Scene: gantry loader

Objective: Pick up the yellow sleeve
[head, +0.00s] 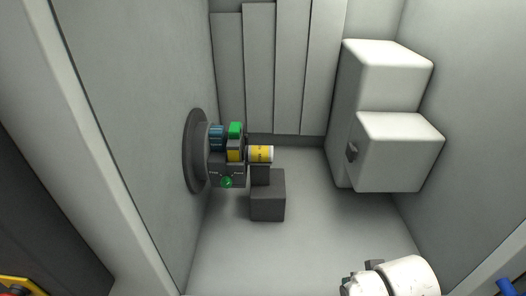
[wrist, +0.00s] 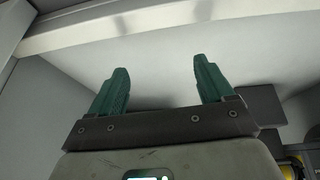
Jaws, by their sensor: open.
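The yellow sleeve (head: 261,154) is a short yellow cylinder with a pale right end and dark marks. In the head view it lies level, just right of the chuck, above a dark grey block. I cannot tell whether its left end touches the chuck. My gripper (wrist: 160,63) has two green fingers, spread wide with nothing between them. In the head view only part of my white arm shows at the bottom right, well away from the sleeve. A yellow patch (wrist: 288,172) sits at the lower right edge of the wrist view; I cannot tell what it is.
A round dark chuck (head: 195,150) with blue, green and yellow parts is on the left wall. The grey block (head: 267,196) stands below the sleeve. A large white stepped housing (head: 398,150) fills the right. The floor between is clear.

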